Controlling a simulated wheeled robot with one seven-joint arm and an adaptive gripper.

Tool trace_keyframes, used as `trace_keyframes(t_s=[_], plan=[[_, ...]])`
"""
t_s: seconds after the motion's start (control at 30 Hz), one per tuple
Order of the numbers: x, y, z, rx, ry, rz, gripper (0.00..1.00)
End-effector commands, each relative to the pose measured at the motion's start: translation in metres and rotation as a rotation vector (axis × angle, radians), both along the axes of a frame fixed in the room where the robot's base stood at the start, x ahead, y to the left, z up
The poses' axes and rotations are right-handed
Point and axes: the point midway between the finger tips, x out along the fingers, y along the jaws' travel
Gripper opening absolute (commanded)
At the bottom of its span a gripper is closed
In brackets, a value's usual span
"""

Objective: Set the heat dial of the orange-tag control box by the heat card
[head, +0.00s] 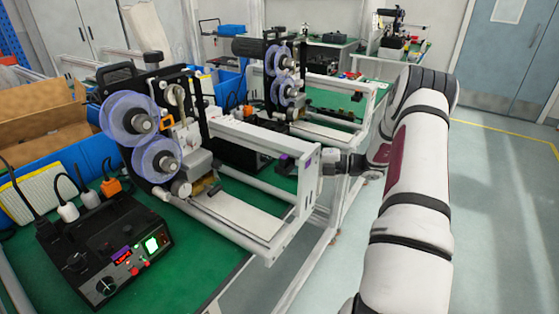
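A black control box (104,252) stands on the green bench top at the lower left. Its front has a round dial (106,286), a small red display, red buttons and a lit green switch. The dial's marks are too small to read. An orange plug (111,187) is at the back of this box, beside white and grey plugs; I cannot make out an orange tag on the box. No heat card can be identified. My gripper (333,162) is beside the right end of the near machine's white frame, far from the dial; its fingers are too small to read.
The coder machine (155,130) with blue reels stands behind the box. A second machine (280,80) and a dark box (238,152) are farther back. The white rail frame (262,150) lies between my gripper and the near box. Open floor (500,220) is at the right.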

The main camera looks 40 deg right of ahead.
Motion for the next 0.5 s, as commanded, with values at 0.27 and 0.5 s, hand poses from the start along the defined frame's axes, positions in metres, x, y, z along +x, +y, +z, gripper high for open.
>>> trace_keyframes(t_s=[0.27, 0.5], plan=[[-0.034, -0.032, 0.001, -0.001, -0.001, -0.002, 0.43], [-0.043, -0.039, 0.002, 0.000, 0.000, 0.000, 0.43]])
